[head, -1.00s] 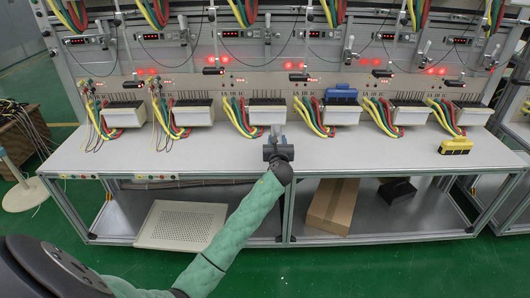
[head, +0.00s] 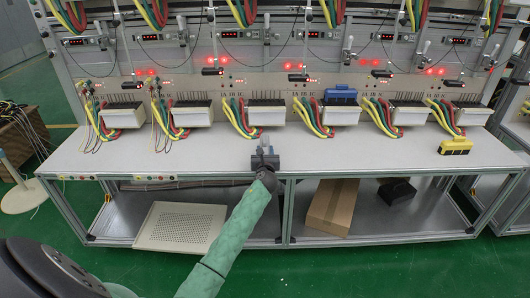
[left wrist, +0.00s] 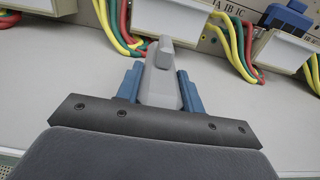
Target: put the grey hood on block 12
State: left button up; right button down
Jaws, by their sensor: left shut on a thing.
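My left gripper (head: 265,152) is shut on a light grey piece, the grey hood (left wrist: 161,78), held between its blue fingers in the left wrist view. The hood also shows small in the head view (head: 265,142), over the front part of the bench. Several white terminal blocks with black tops stand in a row along the back of the bench. The third block (head: 267,118) is beyond my gripper, apart from the hood. Block numbers are too small to read, so I cannot tell which is block 12. My right gripper is not in view.
A blue hood (head: 341,95) sits on the fourth block from the left. A yellow hood (head: 455,146) lies at the right end of the bench (head: 350,155). Coloured cables (head: 234,118) hang beside the blocks. The bench front is mostly clear.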

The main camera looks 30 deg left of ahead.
pick_arm(q)
jog(key=o, duration=1.1)
jog(key=shift+f, duration=0.1)
jog(key=shift+s+d, duration=0.1)
jog(key=v, duration=1.1)
jog(key=shift+s+d, duration=0.15)
jog(key=shift+s, duration=0.2)
